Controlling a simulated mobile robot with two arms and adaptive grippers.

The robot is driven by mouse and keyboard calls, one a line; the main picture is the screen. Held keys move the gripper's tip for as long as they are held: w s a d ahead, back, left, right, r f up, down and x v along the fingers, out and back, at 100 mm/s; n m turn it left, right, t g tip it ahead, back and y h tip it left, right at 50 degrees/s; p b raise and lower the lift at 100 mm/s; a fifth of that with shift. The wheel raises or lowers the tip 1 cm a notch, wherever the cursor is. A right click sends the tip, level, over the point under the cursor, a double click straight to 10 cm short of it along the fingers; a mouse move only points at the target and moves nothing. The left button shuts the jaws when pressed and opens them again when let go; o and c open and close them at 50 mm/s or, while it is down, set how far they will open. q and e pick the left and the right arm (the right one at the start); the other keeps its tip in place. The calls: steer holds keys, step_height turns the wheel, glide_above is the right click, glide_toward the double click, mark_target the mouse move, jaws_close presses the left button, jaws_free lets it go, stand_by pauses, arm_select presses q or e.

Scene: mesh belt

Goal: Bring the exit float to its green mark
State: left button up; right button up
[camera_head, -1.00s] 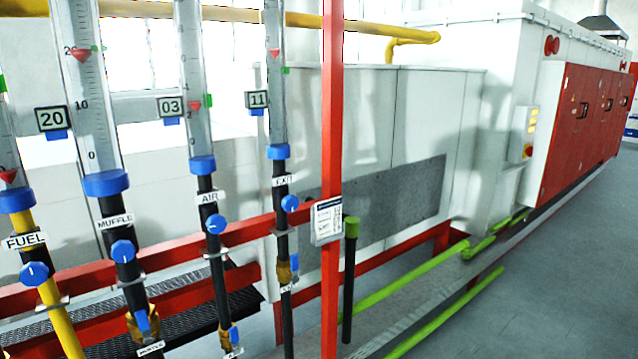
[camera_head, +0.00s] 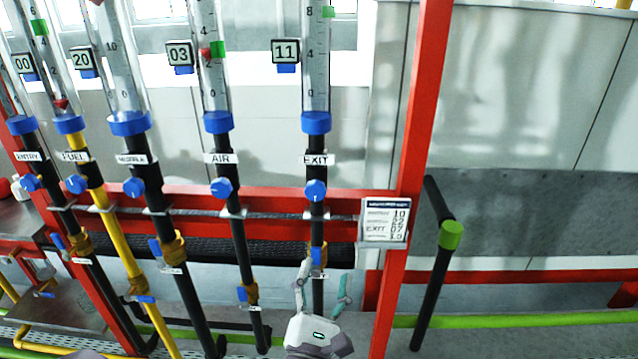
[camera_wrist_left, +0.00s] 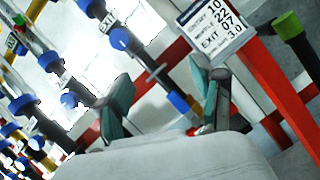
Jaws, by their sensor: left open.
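The exit meter tube (camera_head: 316,65) stands upright with its EXIT label (camera_head: 316,159) and a blue knob (camera_head: 316,190) below. Its green mark (camera_head: 328,11) shows at the top edge of the head view, near 8. The exit float is not visible there; the upper tube is cut off. Lower on the pipe is a brass valve with a blue lever (camera_head: 318,255). My left gripper (camera_head: 322,284) is open, its fingers on either side of the exit pipe below that lever. In the left wrist view the lever (camera_wrist_left: 180,102) appears between the open fingers (camera_wrist_left: 164,100). Contact cannot be told.
A red post (camera_head: 411,120) with a printed card (camera_head: 385,219) stands right of the exit pipe. The air pipe (camera_head: 240,255) is close on the left. A red rail (camera_head: 270,197) crosses behind the pipes. A black pipe with green cap (camera_head: 451,235) stands farther right.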

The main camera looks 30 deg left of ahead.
mark_target(315, 194)
arm_select(q)
step_height(315, 194, up, 6)
steer(key=s+a+n+y, duration=0.2)
steer(key=a+n, duration=0.1)
steer(key=n, duration=0.2)
steer(key=p+x, duration=0.3)
steer(key=x, duration=0.3)
steer(key=p+x, duration=0.3)
steer(key=x, duration=0.2)
steer(key=shift+w+a+p, duration=0.1)
steer(key=shift+w+p, duration=0.2)
steer(key=shift+w, duration=0.15)
steer(key=shift+w+a, duration=0.25)
steer(key=shift+w, duration=0.25)
arm_select(e)
step_height(315, 194, up, 7)
steer(key=shift+s+a, duration=0.1)
